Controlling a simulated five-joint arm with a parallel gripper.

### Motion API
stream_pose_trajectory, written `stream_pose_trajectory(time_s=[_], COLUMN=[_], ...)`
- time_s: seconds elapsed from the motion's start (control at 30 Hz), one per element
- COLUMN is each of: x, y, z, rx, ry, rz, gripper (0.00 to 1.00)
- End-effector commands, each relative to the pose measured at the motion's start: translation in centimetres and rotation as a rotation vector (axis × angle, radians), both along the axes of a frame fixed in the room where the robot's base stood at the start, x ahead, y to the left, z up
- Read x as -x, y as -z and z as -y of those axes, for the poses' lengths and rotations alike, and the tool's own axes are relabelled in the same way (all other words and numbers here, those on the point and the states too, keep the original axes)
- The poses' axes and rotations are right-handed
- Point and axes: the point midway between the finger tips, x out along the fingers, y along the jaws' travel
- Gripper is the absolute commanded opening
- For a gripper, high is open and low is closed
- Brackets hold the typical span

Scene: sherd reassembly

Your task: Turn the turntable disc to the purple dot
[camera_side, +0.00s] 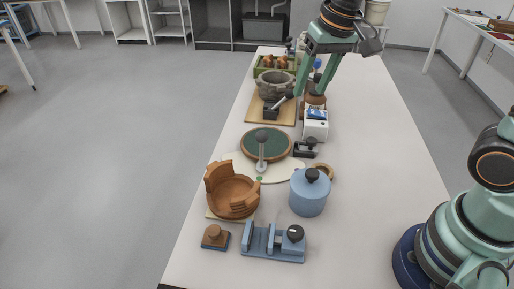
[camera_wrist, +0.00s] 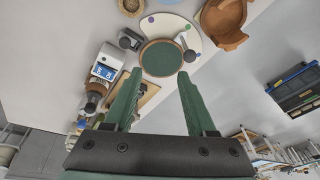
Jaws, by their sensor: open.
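The turntable disc (camera_side: 278,146) has a green top and a brown rim, and lies on a pale base plate (camera_side: 240,166). It also shows in the wrist view (camera_wrist: 160,58), beyond my fingertips. A grey handle with a round knob (camera_side: 262,136) stands at its edge; the light pointer below it lies near the green dot (camera_side: 259,179). In the wrist view the plate carries a bluish-purple dot (camera_wrist: 151,19) and a green dot (camera_wrist: 188,27). My gripper (camera_side: 312,92) is open and empty, raised above the far part of the table, away from the disc.
A brown pot (camera_side: 232,199), a blue lidded jar (camera_side: 309,194) and a blue clamp fixture (camera_side: 274,243) stand nearer the camera. The table's right side is clear.

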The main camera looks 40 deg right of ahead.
Motion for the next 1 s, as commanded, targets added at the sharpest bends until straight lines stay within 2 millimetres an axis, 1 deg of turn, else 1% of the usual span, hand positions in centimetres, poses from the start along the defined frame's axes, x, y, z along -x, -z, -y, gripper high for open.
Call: stream_pose_trajectory(time_s=[0.03, 0.2, 0.4, 0.5, 0.6, 0.83, 1.0], x=[-1.0, -3.9, -6.2, -6.8, -7.1, -7.2, -7.1], y=[0.7, 3.3, 6.8, 8.0, 8.7, 9.3, 10.2], z=[-0.8, -3.2, -5.7, -6.5, -6.9, -7.1, -7.0], rx=[-0.005, -0.016, -0.011, -0.006, -0.003, -0.003, -0.002], ry=[0.020, 0.116, 0.212, 0.245, 0.263, 0.270, 0.269], rz=[-0.033, -0.126, -0.215, -0.241, -0.255, -0.259, -0.260], gripper=[0.56, 0.56, 0.56, 0.56, 0.56, 0.56, 0.56])
